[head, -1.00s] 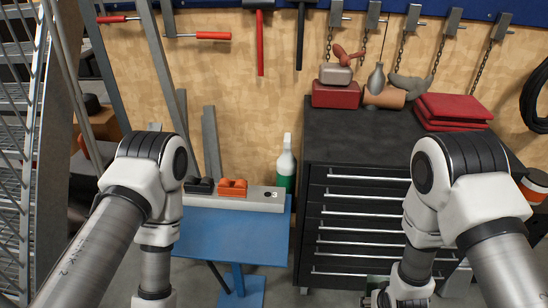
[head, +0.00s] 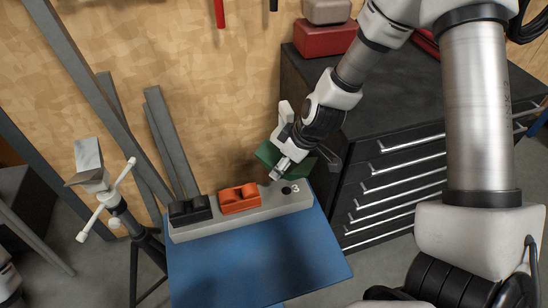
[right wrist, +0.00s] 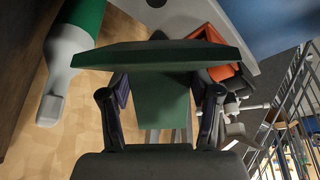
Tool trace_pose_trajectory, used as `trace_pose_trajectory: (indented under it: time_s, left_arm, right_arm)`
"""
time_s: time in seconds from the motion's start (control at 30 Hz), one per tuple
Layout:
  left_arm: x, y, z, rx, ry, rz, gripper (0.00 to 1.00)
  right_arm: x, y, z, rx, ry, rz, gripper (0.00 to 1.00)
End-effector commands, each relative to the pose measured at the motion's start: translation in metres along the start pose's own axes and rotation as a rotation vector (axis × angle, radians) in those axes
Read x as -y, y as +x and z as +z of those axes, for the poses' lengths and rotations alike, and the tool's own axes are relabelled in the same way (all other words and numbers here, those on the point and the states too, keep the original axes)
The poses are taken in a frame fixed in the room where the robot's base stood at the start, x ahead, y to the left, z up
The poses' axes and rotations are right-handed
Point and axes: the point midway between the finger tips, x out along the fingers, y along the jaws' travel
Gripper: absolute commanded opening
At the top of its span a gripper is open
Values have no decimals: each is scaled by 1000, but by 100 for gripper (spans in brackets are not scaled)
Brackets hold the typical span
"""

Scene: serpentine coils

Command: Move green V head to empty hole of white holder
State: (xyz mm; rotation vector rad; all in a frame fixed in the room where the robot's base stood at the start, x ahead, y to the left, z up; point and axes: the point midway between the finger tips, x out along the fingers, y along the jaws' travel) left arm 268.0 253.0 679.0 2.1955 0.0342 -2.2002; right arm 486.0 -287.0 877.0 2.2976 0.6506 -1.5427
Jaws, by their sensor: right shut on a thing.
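The white holder (head: 217,224) lies along the back of the blue table. From the left it carries a black V head (head: 190,211) and an orange V head (head: 239,199). An empty dark hole (head: 286,190) shows at its right end, beside the number 3. My right gripper (head: 291,150) is shut on the green V head (head: 268,155), just behind and above the holder's right end. In the right wrist view the green V head (right wrist: 160,98) is between the fingers of my right gripper (right wrist: 158,90). The gripper partly hides it in the head view. My left gripper is out of view.
A spray bottle (head: 284,110) stands right behind my right gripper; its green and white body (right wrist: 75,45) is close in the right wrist view. A black drawer cabinet (head: 375,150) is to the right. The blue table top (head: 255,262) is clear in front.

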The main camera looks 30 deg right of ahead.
Motion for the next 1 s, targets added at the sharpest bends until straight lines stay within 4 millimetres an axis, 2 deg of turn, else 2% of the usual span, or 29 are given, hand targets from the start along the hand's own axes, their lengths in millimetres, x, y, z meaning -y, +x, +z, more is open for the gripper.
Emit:
trace_pose_trajectory:
  time_s: [0.5, 1.0]
  left_arm:
    - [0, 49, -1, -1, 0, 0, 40]
    - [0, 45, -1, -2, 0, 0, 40]
  right_arm:
    - [-1, 43, 17, 0, -3, 2, 5]
    - [0, 42, 19, 1, -4, 1, 5]
